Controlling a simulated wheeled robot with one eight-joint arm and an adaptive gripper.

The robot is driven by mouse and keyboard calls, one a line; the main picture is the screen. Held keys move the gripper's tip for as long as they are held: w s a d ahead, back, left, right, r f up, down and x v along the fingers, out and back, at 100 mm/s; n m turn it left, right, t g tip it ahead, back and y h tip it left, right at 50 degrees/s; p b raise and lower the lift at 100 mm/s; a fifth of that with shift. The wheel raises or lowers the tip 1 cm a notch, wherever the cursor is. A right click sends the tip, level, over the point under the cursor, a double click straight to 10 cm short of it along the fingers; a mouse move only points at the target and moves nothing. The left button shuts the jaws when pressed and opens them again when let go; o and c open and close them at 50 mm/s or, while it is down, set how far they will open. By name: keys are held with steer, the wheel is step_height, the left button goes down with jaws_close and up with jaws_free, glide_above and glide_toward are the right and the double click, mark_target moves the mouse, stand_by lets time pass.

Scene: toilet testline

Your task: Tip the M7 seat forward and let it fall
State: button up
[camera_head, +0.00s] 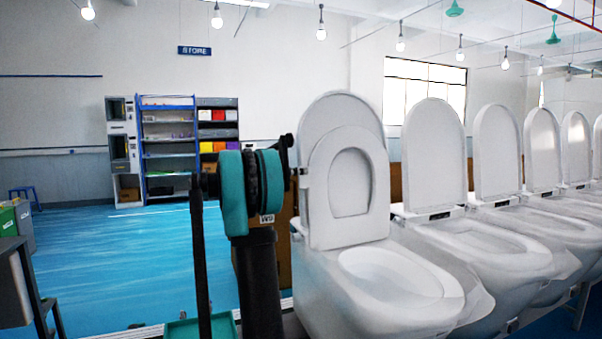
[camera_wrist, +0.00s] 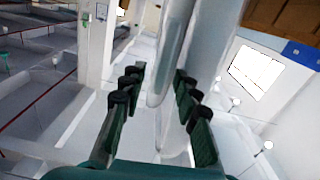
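The nearest toilet (camera_head: 375,295) stands at the centre right in the head view, with its ring seat (camera_head: 320,190) raised and leaning against its upright lid (camera_head: 340,108). I cannot read an M7 mark on it. My gripper (camera_head: 288,150) is at the left edge of this seat and lid, partly hidden by my arm. In the wrist view my gripper (camera_wrist: 160,72) has its two padded fingers spread apart. A rounded white edge (camera_wrist: 172,60) reaches in between them. I cannot tell whether a finger touches it, or surely whether it is seat or lid.
More toilets (camera_head: 490,240) with raised lids stand in a row to the right, close to the nearest one. A shelf unit (camera_head: 168,140) is at the far wall. Blue floor (camera_head: 120,250) is open to the left.

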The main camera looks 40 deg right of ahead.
steer(key=shift+s+d, duration=0.15)
steer(key=shift+d, duration=0.45)
jaws_close()
